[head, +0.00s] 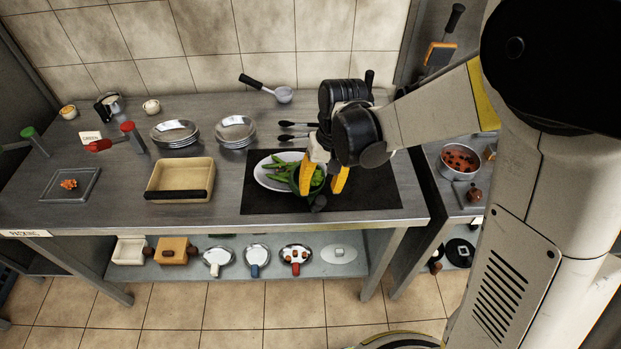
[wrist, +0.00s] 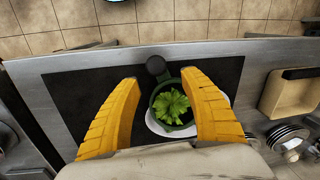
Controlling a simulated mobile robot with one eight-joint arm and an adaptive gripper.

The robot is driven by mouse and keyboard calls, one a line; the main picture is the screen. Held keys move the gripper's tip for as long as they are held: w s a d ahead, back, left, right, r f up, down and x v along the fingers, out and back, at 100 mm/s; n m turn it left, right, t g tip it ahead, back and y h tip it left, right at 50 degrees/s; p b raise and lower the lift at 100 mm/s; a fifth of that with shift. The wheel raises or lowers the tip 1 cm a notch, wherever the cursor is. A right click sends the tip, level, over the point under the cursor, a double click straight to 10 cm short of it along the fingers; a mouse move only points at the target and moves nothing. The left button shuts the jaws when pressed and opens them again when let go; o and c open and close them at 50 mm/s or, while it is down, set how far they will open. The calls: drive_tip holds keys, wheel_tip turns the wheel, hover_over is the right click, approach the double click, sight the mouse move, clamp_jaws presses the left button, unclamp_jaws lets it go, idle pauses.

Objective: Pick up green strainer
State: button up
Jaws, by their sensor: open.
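The green strainer (head: 312,193) is a dark green round bowl with a black knob handle, holding leafy greens (wrist: 172,106). It sits at the white oval plate (head: 268,182) on a black mat (head: 365,192). In the wrist view the strainer (wrist: 178,131) shows between my fingers, its black handle (wrist: 156,66) pointing away from my palm. My gripper (head: 322,183) is open, with its yellow fingers on either side of the strainer. I cannot tell whether either finger touches it.
Green pods (head: 278,172) lie on the plate to the left. Black-headed utensils (head: 296,131) and a ladle (head: 283,95) lie behind. A tan tray (head: 181,177) and stacked metal bowls (head: 236,131) stand left. The counter's front edge is close. The counter between tray and mat is clear.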

sight(315, 212)
drive_tip(key=f+b, duration=0.1)
drive_tip(key=f, duration=0.1)
drive_tip(key=f+b, duration=0.1)
drive_tip(key=f, duration=0.1)
drive_tip(key=f+b, duration=0.1)
drive_tip(key=f, duration=0.2)
drive_tip(key=shift+s+a, duration=0.2)
drive_tip(key=shift+a, duration=0.15)
drive_tip(key=shift+r, duration=0.15)
clamp_jaws()
